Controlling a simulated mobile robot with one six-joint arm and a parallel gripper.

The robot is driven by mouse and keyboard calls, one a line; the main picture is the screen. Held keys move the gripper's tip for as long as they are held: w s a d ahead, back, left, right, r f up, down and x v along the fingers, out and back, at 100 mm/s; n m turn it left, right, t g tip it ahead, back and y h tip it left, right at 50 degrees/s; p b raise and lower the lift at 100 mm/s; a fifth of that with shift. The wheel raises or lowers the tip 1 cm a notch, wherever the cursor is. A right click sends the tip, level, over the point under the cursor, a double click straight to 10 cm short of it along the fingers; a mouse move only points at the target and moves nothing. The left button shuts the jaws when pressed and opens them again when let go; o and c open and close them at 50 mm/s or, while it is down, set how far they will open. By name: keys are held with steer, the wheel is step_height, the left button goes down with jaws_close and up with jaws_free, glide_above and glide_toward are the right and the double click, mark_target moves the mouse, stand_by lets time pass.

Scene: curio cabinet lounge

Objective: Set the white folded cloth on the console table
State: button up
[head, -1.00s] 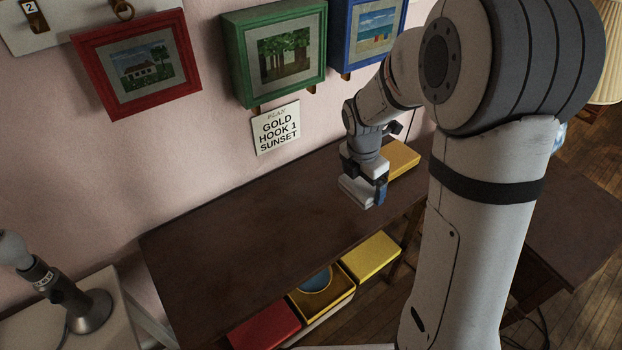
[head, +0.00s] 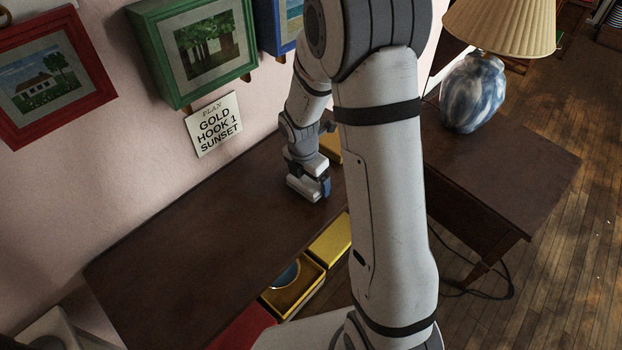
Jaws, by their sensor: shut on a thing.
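The dark wooden console table (head: 190,235) runs along the pink wall. My gripper (head: 310,184) points down over its right part and is shut on the white folded cloth (head: 302,191), a small pale slab at the fingers. The cloth is low over the tabletop. I cannot tell whether it touches the wood. My arm hides the table's right end.
A yellow box (head: 329,146) lies on the table behind my gripper. A lamp (head: 474,92) stands on the side table (head: 500,165). The table's left and middle are bare.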

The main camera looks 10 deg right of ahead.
mark_target(304, 180)
steer(key=shift+f, duration=0.15)
steer(key=shift+f, duration=0.1)
steer(key=o, duration=1.1)
step_height(304, 180, up, 11)
steer(key=a+p, duration=0.1)
steer(key=p, duration=0.1)
steer(key=s+r+m, duration=0.3)
steer(key=s+m, duration=0.3)
steer(key=m, duration=0.2)
steer(key=s+d+r+m+t+y, duration=0.1)
steer(key=s+r+m, duration=0.2)
steer(key=s+m, duration=0.4)
steer(key=s+r+m, duration=0.4)
steer(key=s+m, duration=0.2)
steer(key=m, duration=0.3)
steer(key=shift+s+d+m, duration=0.3)
steer(key=shift+d+m, duration=0.05)
steer(key=shift+m, duration=0.05)
